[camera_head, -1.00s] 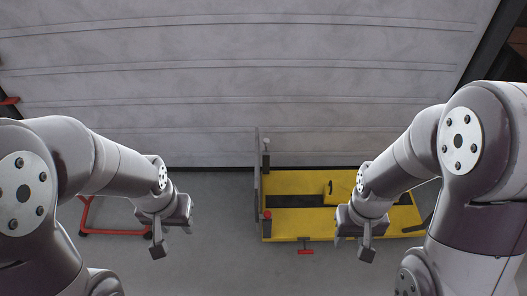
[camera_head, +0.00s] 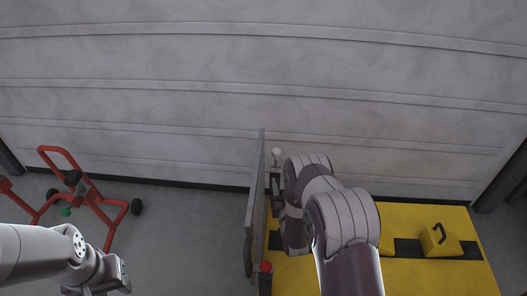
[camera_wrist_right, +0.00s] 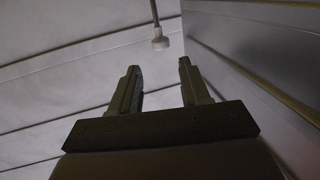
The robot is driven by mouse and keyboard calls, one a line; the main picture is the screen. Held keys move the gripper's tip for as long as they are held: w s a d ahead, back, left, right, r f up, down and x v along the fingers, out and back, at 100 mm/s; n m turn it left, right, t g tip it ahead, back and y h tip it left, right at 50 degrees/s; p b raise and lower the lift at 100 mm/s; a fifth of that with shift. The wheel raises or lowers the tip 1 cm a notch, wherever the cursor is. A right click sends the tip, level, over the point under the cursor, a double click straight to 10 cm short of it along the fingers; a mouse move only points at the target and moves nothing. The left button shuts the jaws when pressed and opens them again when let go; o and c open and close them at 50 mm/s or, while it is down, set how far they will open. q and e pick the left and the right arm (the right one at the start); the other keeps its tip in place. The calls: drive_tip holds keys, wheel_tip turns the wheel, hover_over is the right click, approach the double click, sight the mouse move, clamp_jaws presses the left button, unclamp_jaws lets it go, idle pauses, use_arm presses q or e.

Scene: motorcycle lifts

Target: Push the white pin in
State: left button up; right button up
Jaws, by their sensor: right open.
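The white pin (camera_head: 276,152) has a round white head on a thin stem. It stands beside the upright grey panel (camera_head: 255,205) of the yellow lift (camera_head: 400,218). In the right wrist view the white pin (camera_wrist_right: 160,43) shows just beyond the fingertips, in line with the gap between them. My right gripper (camera_wrist_right: 159,65) is open and empty, and apart from the pin. In the head view my right gripper (camera_head: 278,194) is partly hidden by my own arm, close to the panel and below the pin. My left gripper (camera_head: 105,282) is at the lower left; its jaws are unclear.
A yellow block with a black handle (camera_head: 439,238) sits on the lift. A red knob (camera_head: 266,267) is at the panel's near end. A red wheeled stand (camera_head: 100,205) is at the left. A grey wall (camera_head: 200,90) is behind. Floor between stand and panel is clear.

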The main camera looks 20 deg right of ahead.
sight(277, 156)
drive_tip(key=b+x, duration=0.2)
drive_tip(key=x, duration=0.2)
drive_tip(key=b+x, duration=0.2)
drive_tip(key=x, duration=0.2)
drive_tip(key=r+b+x, duration=0.1)
drive_tip(key=b+x, duration=0.1)
drive_tip(key=x, duration=0.2)
drive_tip(key=shift+d+b, duration=0.1)
drive_tip(key=shift+b, duration=0.2)
drive_tip(key=shift+w+r, duration=0.1)
drive_tip(key=shift+w, duration=0.2)
